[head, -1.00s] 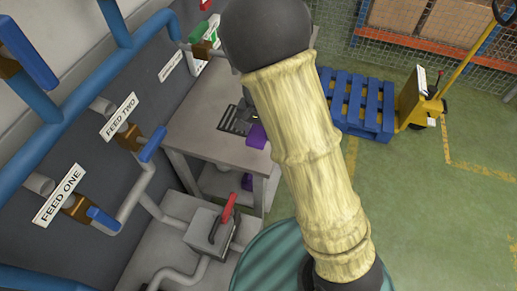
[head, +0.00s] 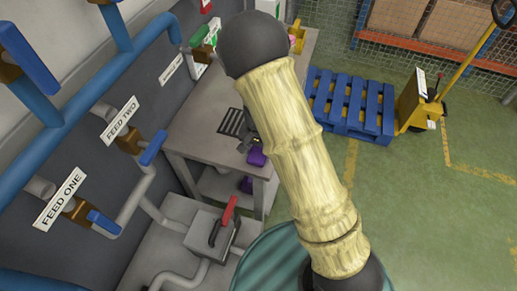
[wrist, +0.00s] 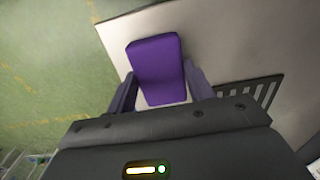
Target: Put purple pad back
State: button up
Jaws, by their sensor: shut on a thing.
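The purple pad (wrist: 157,62) is a rounded block between the two fingers of my gripper (wrist: 160,92) in the wrist view, and the gripper is shut on it. In the head view the pad (head: 257,158) shows at the near right edge of the grey table, with the dark gripper (head: 247,141) just above it in the picture and partly hidden by my arm. I cannot tell whether the pad touches the table top.
The grey table (head: 195,135) has a dark slotted grate (head: 234,122) left of the gripper. Another purple thing (head: 246,184) is below the table top. A red-handled valve box (head: 212,232) stands in front. Blue pipes run along the left wall; green floor lies right.

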aim_at(259, 152)
jog(key=o, duration=0.9)
notch_tip(259, 152, up, 12)
jog(key=shift+r, duration=0.1)
dwell(0.7)
jog(key=s+d+r+n+t, duration=0.1)
jog(key=s+d, duration=0.3)
jog(key=s+d+r+n, duration=0.1)
jog(key=s+d+r, duration=0.1)
jog(key=s+d, duration=0.2)
jog(key=s+d+r+n+t, duration=0.1)
jog(key=s+d+n, duration=0.1)
jog(key=s+d, duration=0.2)
jog(key=shift+s+d+r+t, duration=0.15)
jog(key=shift+d+r+t, duration=0.2)
jog(key=shift+d, duration=0.45)
